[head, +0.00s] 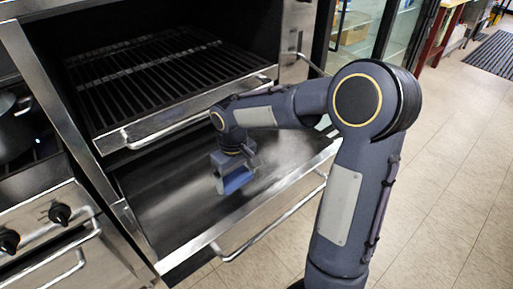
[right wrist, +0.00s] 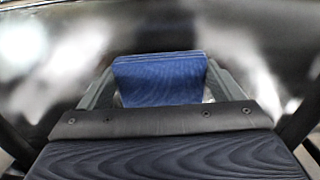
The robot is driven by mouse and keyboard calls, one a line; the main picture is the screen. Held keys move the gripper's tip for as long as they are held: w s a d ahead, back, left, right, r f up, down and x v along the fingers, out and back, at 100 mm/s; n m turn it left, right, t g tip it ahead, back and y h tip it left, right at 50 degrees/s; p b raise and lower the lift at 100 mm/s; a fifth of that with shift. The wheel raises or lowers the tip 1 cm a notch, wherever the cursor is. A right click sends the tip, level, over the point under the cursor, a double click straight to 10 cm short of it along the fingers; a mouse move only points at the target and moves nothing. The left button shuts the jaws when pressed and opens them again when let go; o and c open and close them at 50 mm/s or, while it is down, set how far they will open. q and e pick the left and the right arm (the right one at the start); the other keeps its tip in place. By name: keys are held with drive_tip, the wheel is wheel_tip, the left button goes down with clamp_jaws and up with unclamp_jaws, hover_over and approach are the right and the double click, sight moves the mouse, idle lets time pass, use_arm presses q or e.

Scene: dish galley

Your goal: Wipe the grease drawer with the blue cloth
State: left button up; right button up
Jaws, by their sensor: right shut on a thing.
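The grease drawer (head: 180,232) is a wide, shallow metal drawer, pulled out below the grill rack, with a shiny inner floor. My right gripper (head: 235,184) reaches down into it, near its middle. It is shut on the blue cloth (head: 238,181), which is folded and hangs between the fingers. In the right wrist view the blue cloth (right wrist: 160,78) sits between the two finger sides, with the blurred drawer floor behind it. The cloth is at or very near the drawer floor; I cannot tell whether it touches. My left gripper is in neither view.
A black grill rack (head: 150,75) juts out just above the drawer. The drawer's front handle (head: 270,225) runs along its outer edge. A stove with knobs (head: 60,213) and a dark pot (head: 14,130) is at the left. Open tiled floor (head: 450,170) lies to the right.

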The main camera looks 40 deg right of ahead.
drive_tip(key=shift+r+p, duration=1.55)
drive_tip(key=shift+r, duration=0.65)
